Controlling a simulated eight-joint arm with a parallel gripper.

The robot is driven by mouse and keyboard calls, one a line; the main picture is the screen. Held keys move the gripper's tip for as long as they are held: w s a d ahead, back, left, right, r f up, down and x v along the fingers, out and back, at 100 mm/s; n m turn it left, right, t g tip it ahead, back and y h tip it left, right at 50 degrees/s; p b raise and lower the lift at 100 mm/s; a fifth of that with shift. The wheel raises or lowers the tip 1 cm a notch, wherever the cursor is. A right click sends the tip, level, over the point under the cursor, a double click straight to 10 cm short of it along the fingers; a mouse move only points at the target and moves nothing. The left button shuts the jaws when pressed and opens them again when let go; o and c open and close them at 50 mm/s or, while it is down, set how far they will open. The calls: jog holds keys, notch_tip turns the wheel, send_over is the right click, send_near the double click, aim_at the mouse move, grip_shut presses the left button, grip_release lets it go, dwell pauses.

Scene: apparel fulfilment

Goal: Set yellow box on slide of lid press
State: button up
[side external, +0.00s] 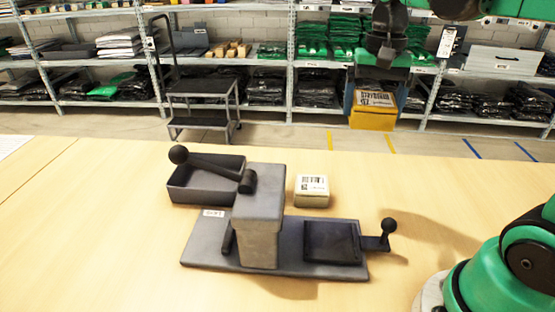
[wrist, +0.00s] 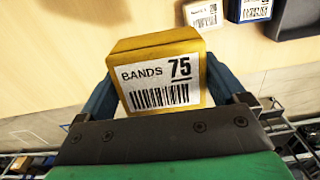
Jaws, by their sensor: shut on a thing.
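The yellow box (side external: 372,119) has a white label and hangs in the air beyond the table, high at the right in the side view. In the wrist view the yellow box (wrist: 155,48) reads "BANDS 75" and sits between two blue fingers. My gripper (side external: 376,92) is shut on it, and the fingers (wrist: 160,85) flank its sides. The grey lid press (side external: 258,225) stands mid-table with its black-knobbed lever pointing left. Its slide (side external: 332,243), a dark square tray with a knobbed handle, is at the right of the base and looks empty. The held box is well apart from it.
A dark open bin (side external: 190,195) stands behind the press at left. A small cream labelled box (side external: 311,191) sits behind the press. A blue labelled box (wrist: 250,9) shows in the wrist view.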

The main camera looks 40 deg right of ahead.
jog(key=s+a+f, duration=0.2)
jog(key=a+f, duration=0.3)
jog(key=a, duration=0.3)
send_near(331, 240)
jog(key=shift+n, duration=0.3)
jog(key=shift+f, duration=3.05)
jog(key=o, duration=1)
jog(key=shift+c, duration=0.2)
jog(key=shift+r, duration=0.15)
jog(key=shift+r, duration=2.7)
